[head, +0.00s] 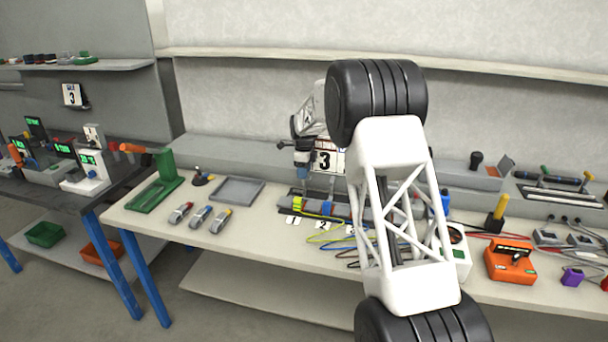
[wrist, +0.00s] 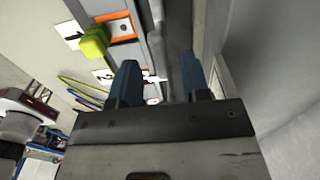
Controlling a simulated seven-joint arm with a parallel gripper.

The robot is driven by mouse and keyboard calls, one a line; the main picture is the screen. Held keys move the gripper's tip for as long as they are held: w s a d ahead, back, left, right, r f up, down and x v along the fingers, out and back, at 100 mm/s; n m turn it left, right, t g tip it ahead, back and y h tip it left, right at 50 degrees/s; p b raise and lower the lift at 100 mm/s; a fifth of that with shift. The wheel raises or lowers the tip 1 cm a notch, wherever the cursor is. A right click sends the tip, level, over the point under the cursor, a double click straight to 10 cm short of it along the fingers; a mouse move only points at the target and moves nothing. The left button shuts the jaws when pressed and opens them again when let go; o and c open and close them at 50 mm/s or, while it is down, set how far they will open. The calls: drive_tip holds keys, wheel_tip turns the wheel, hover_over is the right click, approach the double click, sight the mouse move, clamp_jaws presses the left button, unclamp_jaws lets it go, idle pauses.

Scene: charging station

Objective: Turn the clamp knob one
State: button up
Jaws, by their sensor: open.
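A yellow-green clamp knob (wrist: 95,42) sits beside a white card (wrist: 72,34) that seems to read 1, next to an orange-framed plate (wrist: 116,27), in the wrist view. What looks like the same knob (head: 297,203) shows on the long clamp fixture (head: 284,205) in the head view. My gripper (wrist: 162,76) is open, with two blue fingers. A grey lever-like bar (wrist: 163,55) shows between the fingers; I cannot tell whether they touch it. The yellow-green knob lies outside the fingers, to their left. In the head view my arm hides part of the fixture.
A blue block (head: 328,208) sits right of the yellow-green knob. Yellow and blue cables (head: 328,236) lie in front. A grey tray (head: 237,190), a green stand (head: 160,180) and an orange box (head: 510,262) stand on the bench.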

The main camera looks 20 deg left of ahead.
drive_tip(key=shift+f, duration=0.75)
clamp_jaws()
